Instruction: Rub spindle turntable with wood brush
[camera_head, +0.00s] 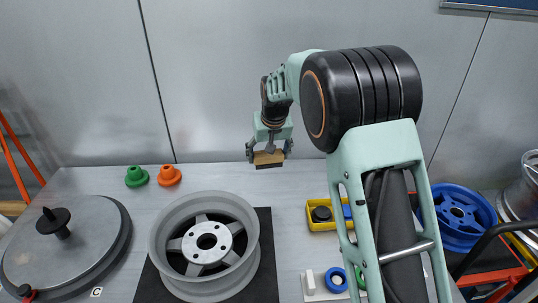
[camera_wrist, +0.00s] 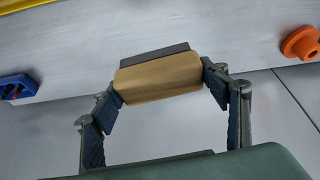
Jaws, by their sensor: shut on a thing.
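The wood brush (camera_head: 268,158) is a small tan block with a dark strip along its lower side. My gripper (camera_head: 269,150) is shut on it and holds it in the air above the back of the table. In the wrist view the brush (camera_wrist: 160,77) sits between the two fingers (camera_wrist: 163,85), dark strip outward. The spindle turntable (camera_head: 85,240) is the wide grey disc at the left, with a dark rim and a black knob on a central post (camera_head: 54,222). The brush is well apart from it, to the right. The turntable's left side is cut by the frame edge.
A grey wheel rim (camera_head: 206,242) on a black mat (camera_head: 265,265) stands between the turntable and my arm. Green (camera_head: 137,176) and orange (camera_head: 169,175) cones stand at the back. A yellow bin (camera_head: 321,224) and a blue ring (camera_head: 336,280) are at the right. A blue wheel (camera_head: 458,216) is farther right.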

